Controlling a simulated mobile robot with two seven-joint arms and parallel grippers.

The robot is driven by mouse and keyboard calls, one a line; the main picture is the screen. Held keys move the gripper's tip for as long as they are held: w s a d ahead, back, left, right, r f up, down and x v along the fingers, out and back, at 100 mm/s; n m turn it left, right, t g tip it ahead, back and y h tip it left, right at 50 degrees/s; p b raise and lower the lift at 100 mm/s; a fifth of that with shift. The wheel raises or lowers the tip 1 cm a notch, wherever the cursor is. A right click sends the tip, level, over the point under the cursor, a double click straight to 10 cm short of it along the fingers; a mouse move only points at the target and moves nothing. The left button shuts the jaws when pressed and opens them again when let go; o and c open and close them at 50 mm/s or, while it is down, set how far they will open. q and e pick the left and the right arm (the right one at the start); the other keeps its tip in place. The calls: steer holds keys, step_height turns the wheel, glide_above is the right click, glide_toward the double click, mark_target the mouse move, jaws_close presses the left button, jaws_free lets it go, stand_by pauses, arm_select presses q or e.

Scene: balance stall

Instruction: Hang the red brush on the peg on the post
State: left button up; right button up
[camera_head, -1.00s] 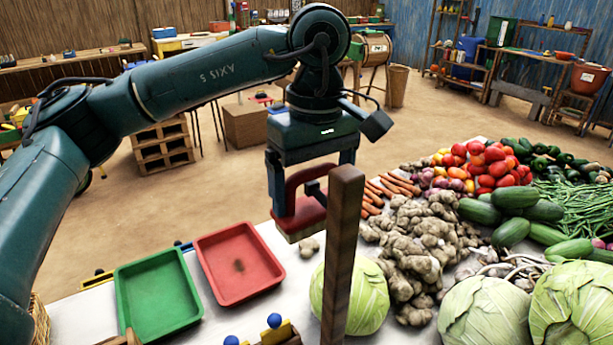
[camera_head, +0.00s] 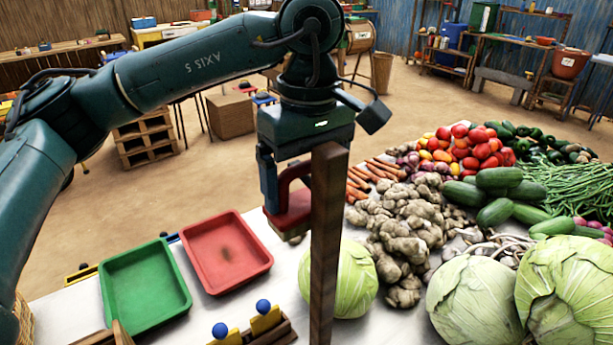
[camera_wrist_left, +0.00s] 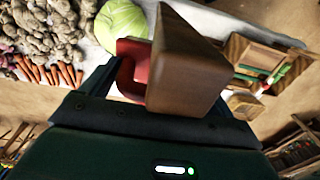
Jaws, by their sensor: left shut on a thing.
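The red brush (camera_head: 293,212) hangs in my left gripper (camera_head: 288,190), which is shut on it. The brush has a red looped handle and a red block with a pale brown underside. The brown wooden post (camera_head: 326,250) stands upright in front of the gripper and hides the brush's right side and one finger. In the left wrist view the brush (camera_wrist_left: 132,72) is between the fingers, and the post (camera_wrist_left: 188,62) is close and partly covers it. I cannot make out the peg. My right gripper is not in view.
On the white table (camera_head: 285,262) are a green tray (camera_head: 145,287), a red tray (camera_head: 227,252), and blue-knobbed pieces (camera_head: 263,306) near the front. Cabbages (camera_head: 352,282), ginger and other vegetables crowd the right side. Shelves and benches stand far behind.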

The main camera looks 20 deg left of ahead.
arm_select(q)
steer(key=o, duration=0.9)
